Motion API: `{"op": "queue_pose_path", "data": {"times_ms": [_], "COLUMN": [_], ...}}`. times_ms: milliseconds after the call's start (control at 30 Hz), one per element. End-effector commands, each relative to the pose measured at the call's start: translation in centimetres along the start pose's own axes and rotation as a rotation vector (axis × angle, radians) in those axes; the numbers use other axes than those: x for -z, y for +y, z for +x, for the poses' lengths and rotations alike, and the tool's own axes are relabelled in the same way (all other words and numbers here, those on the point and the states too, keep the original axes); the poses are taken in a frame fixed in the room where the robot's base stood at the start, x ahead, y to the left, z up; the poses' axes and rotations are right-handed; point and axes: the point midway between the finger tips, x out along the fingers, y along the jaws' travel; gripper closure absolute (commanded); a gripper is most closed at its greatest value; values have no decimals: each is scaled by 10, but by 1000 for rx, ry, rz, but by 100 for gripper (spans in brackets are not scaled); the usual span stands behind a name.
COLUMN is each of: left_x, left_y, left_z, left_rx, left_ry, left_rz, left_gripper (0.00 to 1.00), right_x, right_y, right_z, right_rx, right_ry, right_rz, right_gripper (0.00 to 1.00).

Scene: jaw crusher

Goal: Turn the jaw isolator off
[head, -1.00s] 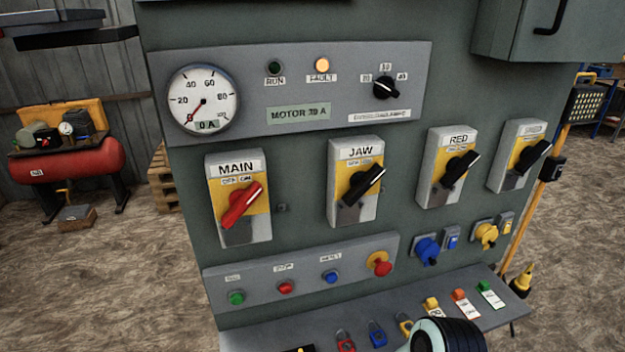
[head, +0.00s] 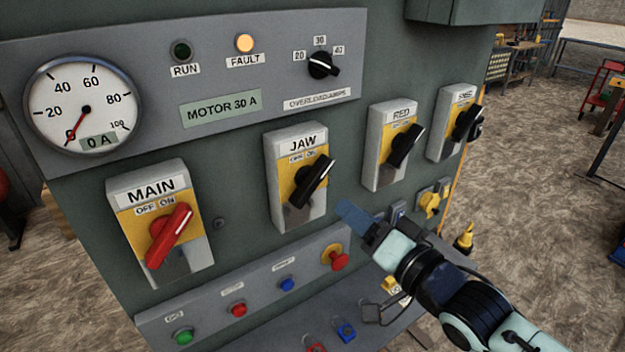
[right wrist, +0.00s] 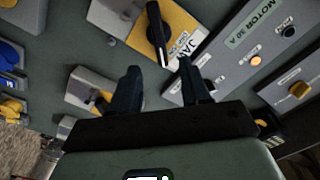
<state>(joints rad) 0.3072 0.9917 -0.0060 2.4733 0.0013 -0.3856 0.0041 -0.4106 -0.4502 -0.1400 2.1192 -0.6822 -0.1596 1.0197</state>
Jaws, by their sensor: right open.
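The jaw isolator (head: 283,210) is a grey box with a yellow plate, labelled JAW, in the middle of the panel in the head view. Its black handle (head: 312,181) is tilted, with its upper end to the right, toward the ON side. My right gripper (head: 350,215) is below and right of the handle, apart from it. In the right wrist view the isolator handle (right wrist: 157,35) shows beyond and between the two spread, empty fingers (right wrist: 160,85). My left gripper is not in view.
The MAIN isolator (head: 168,235) with a red handle stands left; the RED isolator (head: 405,147) and another isolator (head: 466,123) stand right. Below are push buttons (head: 288,284), a red emergency stop (head: 338,261) and a shelf with padlocks (head: 346,330). The fault lamp (head: 244,42) glows.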

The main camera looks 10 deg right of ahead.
Motion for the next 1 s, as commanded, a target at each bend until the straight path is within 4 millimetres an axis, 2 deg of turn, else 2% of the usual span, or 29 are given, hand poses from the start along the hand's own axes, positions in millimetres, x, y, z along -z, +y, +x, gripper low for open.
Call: {"op": "queue_pose_path", "data": {"times_ms": [300, 533, 733, 1000], "left_x": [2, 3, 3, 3], "left_y": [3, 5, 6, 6], "left_z": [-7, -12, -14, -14], "left_rx": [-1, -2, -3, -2], "left_ry": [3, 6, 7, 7], "left_rz": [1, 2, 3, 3], "left_gripper": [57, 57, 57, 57], "right_x": [-1, -1, -1, -1], "right_y": [2, 1, 1, 1], "right_z": [66, 106, 121, 123], "right_rx": [-5, -2, -2, -2], "right_ry": [-4, -2, -2, -1], "right_rz": [0, 1, 1, 0], "right_gripper": [53, 53, 53, 53]}}
